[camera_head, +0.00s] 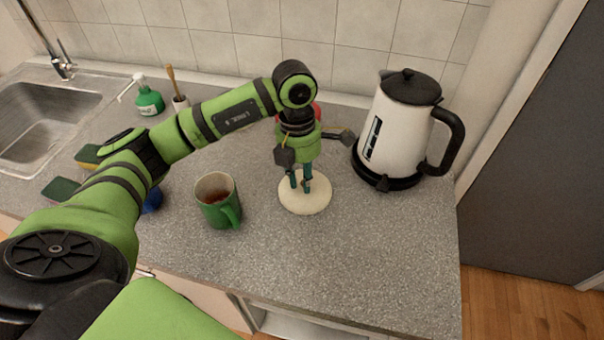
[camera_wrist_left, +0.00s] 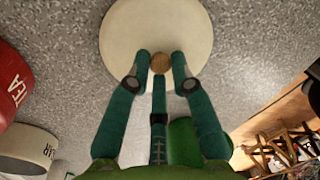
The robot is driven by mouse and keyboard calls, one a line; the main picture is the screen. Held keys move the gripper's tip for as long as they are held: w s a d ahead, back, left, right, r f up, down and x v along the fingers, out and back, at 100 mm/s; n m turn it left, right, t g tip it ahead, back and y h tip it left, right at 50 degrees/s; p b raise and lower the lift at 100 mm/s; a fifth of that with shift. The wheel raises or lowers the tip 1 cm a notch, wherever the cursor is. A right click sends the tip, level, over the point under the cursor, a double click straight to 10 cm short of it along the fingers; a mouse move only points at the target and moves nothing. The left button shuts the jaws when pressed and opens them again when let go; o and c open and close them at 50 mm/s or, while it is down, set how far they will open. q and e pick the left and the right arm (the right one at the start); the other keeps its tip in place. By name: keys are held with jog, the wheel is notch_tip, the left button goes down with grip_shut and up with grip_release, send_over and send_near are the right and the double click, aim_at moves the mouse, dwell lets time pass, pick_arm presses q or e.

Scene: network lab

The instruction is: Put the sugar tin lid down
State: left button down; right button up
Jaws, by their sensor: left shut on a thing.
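The sugar tin lid (camera_head: 305,200) is a round cream disc with a small wooden knob. It is over the counter between the green mug and the kettle; I cannot tell whether its underside touches the counter. It also fills the top of the left wrist view (camera_wrist_left: 150,28). My left gripper (camera_head: 304,186) points down from above, with its teal fingers shut on the knob (camera_wrist_left: 160,64). A cream tin (camera_wrist_left: 25,150) with the letters "AR" showing, apparently the sugar tin, is partly cut off in the wrist view. My right gripper is not in view.
A green mug (camera_head: 217,203) of dark liquid stands left of the lid. A white kettle (camera_head: 397,125) stands to the right. A red tea tin (camera_wrist_left: 12,88) is beside the cream tin. The counter (camera_head: 360,250) is clear in front and at right front. The sink (camera_head: 40,120) is far left.

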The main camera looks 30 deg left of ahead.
pick_arm(q)
jog(key=shift+f, duration=0.3)
jog(key=shift+f, duration=0.2)
jog(key=c, duration=1.1)
grip_release()
